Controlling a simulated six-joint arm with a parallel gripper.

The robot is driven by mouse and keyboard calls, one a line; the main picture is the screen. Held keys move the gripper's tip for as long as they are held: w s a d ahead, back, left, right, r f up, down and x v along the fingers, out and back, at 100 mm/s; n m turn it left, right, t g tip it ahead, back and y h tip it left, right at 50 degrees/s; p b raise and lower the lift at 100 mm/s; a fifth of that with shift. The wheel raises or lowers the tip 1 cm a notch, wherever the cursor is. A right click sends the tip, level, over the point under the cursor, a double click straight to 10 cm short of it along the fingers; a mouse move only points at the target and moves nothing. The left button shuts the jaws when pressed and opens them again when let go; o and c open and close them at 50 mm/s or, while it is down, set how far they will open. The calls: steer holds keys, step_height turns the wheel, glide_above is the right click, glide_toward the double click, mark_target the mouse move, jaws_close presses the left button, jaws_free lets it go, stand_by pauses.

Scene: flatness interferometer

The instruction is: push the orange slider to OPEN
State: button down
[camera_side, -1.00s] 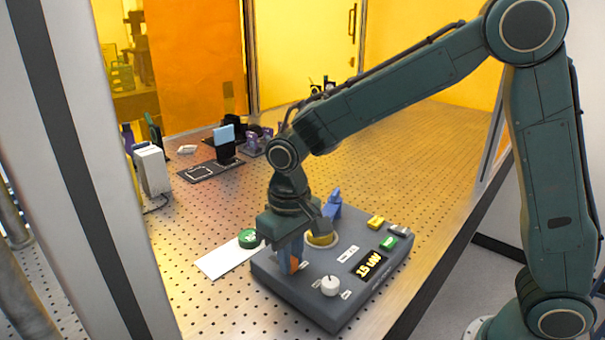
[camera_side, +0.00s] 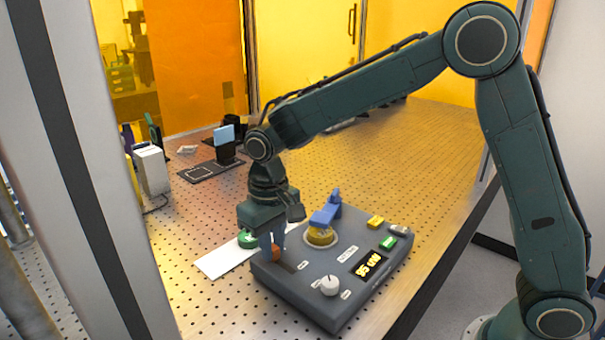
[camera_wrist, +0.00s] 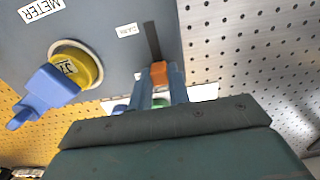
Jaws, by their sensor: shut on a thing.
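The grey control box (camera_side: 335,295) sits on the perforated table. Its orange slider (camera_side: 276,254) stands at the far-left end of a dark slot, and it also shows in the wrist view (camera_wrist: 159,72). My gripper (camera_side: 272,247) points down over this corner of the box. Its two blue fingers are shut on the orange slider, one on each side. In the wrist view the bare slot (camera_wrist: 152,40) runs upward from the slider, with a small label that seems to read DARK beside it. I cannot read an OPEN label.
A yellow knob (camera_side: 320,236) with a blue piece beside it stands right of my gripper. A white knob (camera_side: 329,286), a lit display (camera_side: 371,266) and coloured buttons sit on the box. A green round item (camera_side: 247,238) lies on a white card (camera_side: 215,263) to the left.

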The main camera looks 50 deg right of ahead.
steer(key=c, duration=1.3)
jaws_free()
steer(key=shift+w, duration=0.2)
steer(key=shift+r, duration=0.15)
step_height(320, 180, up, 14)
steer(key=shift+f, duration=0.2)
steer(key=s+d+r+t, duration=0.3)
steer(key=s+d+r, duration=0.1)
steer(key=s+d, duration=0.75)
steer(key=s+f+t, duration=0.1)
steer(key=s, duration=0.3)
steer(key=s+d+f+t, duration=0.1)
steer(key=s+f, duration=0.1)
steer(key=s, duration=0.3)
steer(key=s+d+f, duration=0.1)
steer(key=s+f, duration=0.1)
steer(key=s, duration=0.2)
steer(key=shift+s+d+f+t, duration=0.1)
steer(key=shift+s+f+t, duration=0.1)
steer(key=shift+t, duration=0.2)
